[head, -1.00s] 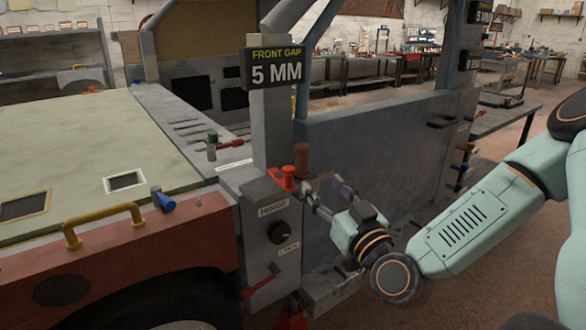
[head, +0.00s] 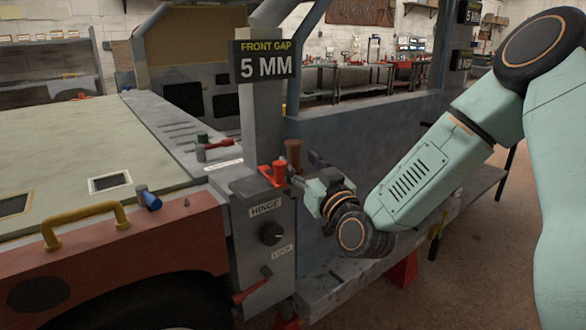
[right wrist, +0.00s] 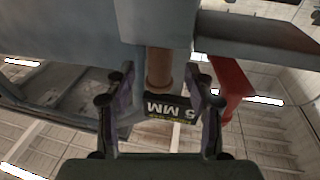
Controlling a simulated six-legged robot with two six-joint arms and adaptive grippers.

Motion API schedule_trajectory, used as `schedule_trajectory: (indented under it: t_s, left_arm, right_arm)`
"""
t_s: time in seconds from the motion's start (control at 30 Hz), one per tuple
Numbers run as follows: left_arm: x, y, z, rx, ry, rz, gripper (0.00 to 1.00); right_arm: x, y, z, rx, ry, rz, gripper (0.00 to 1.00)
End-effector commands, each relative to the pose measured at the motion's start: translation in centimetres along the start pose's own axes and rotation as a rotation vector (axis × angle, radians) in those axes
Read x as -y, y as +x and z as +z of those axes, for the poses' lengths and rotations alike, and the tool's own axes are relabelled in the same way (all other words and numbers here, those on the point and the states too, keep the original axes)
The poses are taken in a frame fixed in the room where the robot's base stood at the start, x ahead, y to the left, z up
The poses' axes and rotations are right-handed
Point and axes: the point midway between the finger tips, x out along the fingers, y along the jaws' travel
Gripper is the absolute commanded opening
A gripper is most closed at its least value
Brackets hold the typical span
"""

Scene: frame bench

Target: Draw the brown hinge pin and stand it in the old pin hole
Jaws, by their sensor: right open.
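The brown hinge pin (head: 293,152) stands upright at the top of the hinge post, beside a red part (head: 279,172). My right gripper (head: 303,168) is open close to the pin, on its right side in the head view. In the right wrist view the pin (right wrist: 159,68) appears between the two spread fingers, near their tips; I cannot tell whether either touches it. The grey hinge box (head: 262,212) with the HINGE label and black knob is just below. I cannot make out the old pin hole. My left gripper is not in view.
A grey post with the FRONT GAP 5 MM sign (head: 263,62) rises behind the pin. A red lever (head: 252,287) sticks out low on the hinge box. A yellow handle (head: 84,222) and a blue-tipped piece (head: 149,199) are on the left body.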

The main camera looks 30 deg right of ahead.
Motion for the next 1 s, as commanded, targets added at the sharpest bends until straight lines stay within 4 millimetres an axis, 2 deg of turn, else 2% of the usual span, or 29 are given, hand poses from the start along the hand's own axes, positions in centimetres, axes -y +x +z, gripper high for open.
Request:
schedule_trajectory:
  t_s: [0.1, 0.3, 0.6, 1.0]
  left_arm:
    - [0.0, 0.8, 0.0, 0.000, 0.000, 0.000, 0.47]
    - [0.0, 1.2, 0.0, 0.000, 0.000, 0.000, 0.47]
    - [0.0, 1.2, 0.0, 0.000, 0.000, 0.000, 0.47]
    - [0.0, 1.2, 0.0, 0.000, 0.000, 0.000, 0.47]
  right_arm:
    - [0.2, 1.5, 0.6, 0.000, -0.006, -0.003, 0.54]
    - [0.1, 3.6, 0.5, 0.000, -0.002, -0.002, 0.54]
    - [0.1, 3.9, 0.5, 0.001, 0.000, -0.001, 0.53]
    - [0.1, 3.9, 0.5, 0.001, 0.000, -0.001, 0.19]
